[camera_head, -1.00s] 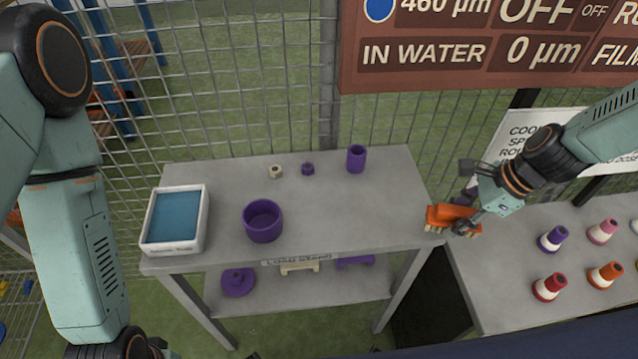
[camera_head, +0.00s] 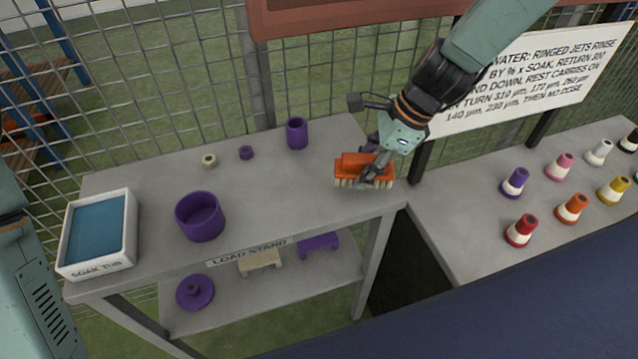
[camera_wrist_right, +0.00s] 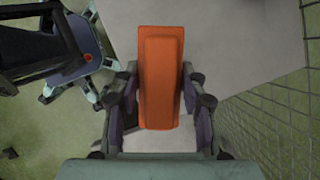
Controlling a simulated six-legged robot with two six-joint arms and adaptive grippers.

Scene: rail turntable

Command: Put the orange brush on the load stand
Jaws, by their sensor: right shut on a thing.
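The orange brush (camera_head: 362,168) has pale bristles pointing down and is at the right end of the load stand (camera_head: 265,200), a grey table with a lower shelf. My right gripper (camera_head: 372,172) is shut on the brush from above. In the right wrist view the brush (camera_wrist_right: 160,80) lies between both fingers of the right gripper (camera_wrist_right: 160,105). The bristles look close to the table top; I cannot tell whether they touch it.
The load stand also holds a white soak tub (camera_head: 98,235), a purple bowl (camera_head: 200,216), a purple cup (camera_head: 296,133) and two small rings. The middle of its top is clear. Several coloured cones stand on the right table (camera_head: 460,215). A wire fence (camera_head: 180,80) runs behind.

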